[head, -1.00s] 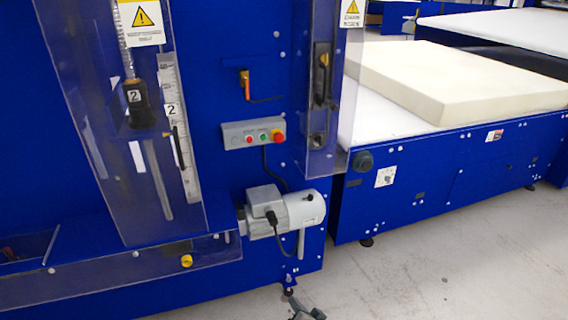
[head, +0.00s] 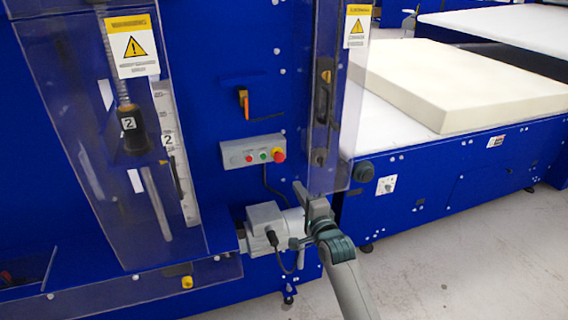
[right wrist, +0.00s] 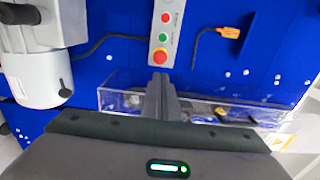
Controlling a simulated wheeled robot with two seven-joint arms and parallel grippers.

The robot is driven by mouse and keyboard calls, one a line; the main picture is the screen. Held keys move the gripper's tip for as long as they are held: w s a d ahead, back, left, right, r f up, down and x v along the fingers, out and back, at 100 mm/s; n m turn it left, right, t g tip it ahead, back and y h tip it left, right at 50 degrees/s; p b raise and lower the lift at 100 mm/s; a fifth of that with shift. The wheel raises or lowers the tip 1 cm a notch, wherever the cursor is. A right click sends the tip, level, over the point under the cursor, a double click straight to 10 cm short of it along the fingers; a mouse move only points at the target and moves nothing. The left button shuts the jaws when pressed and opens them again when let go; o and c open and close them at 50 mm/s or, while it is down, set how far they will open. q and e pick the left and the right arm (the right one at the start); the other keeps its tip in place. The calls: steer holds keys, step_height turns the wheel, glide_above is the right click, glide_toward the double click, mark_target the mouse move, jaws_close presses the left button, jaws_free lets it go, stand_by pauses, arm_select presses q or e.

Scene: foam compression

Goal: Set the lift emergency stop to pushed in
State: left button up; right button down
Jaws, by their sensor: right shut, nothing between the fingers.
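My right gripper (head: 300,192) is shut and empty, below and right of the button in the head view. Its closed fingers (right wrist: 160,82) point toward the button with a gap that is hard to judge. My left gripper is out of view.
A clear guard (head: 325,150) stands right of the box, close to my gripper. A grey motor (head: 266,222) sits below the box. An orange-handled switch (head: 243,98) is above it. A foam block (head: 460,85) lies on the table to the right.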

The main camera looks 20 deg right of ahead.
steer(key=shift+w, duration=0.1)
steer(key=p, duration=0.4)
glide_toward(280, 159)
steer(key=w, duration=0.4)
steer(key=shift+w+r, duration=0.1)
steer(key=shift+w, duration=0.15)
steer(key=shift+w+p, duration=0.3)
steer(key=shift+w, duration=0.65)
